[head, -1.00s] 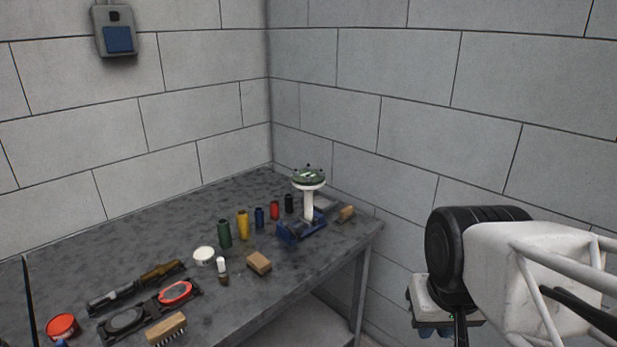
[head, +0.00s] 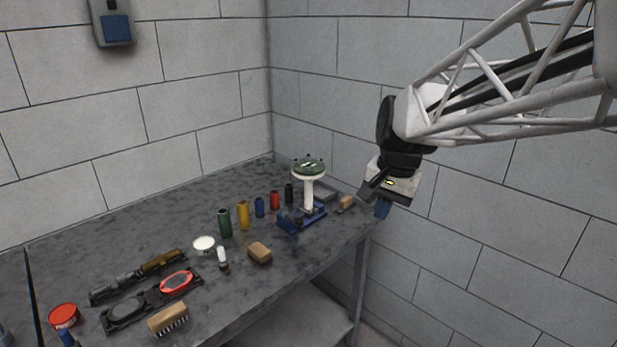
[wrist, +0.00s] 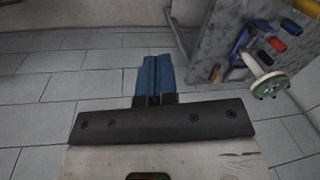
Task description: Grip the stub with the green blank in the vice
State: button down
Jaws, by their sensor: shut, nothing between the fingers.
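A white stub (head: 309,192) stands upright in a blue vice (head: 302,221) near the right end of the bench. A round green blank (head: 309,166) with several small studs sits on the stub's top flange. In the wrist view the stub with its green blank (wrist: 267,86) shows at the right, beside the blue vice (wrist: 240,45). My gripper (head: 382,209) is to the right of the stub, off the bench's right edge, apart from it. Its blue fingers (wrist: 153,78) are together with nothing between them.
The grey bench (head: 130,235) holds a row of coloured cylinders (head: 243,215), a wooden block (head: 259,252), a brush (head: 168,318), a white tub (head: 204,245), a red tin (head: 63,316) and a second small brush (head: 346,204). Block walls meet behind the bench.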

jog(key=w+a+f+m, duration=0.2)
jog(key=w+f, duration=0.1)
jog(key=w, duration=0.7)
jog(key=w+a+f+m+g+y, duration=0.1)
jog(key=w+a+f+m, duration=0.2)
jog(key=w, duration=0.7)
jog(key=w+a+f+m+g+y, duration=0.1)
jog(key=w+a+f+m, duration=0.2)
jog(key=w, duration=0.7)
jog(key=shift+w+f, duration=0.4)
jog(key=shift+f, duration=0.3)
jog(key=shift+a+f, duration=0.1)
jog(key=s+a+f, duration=0.2)
jog(key=a+f, duration=0.4)
jog(key=f, duration=0.4)
jog(key=shift+s+a, duration=0.2)
jog(key=shift+s, duration=0.1)
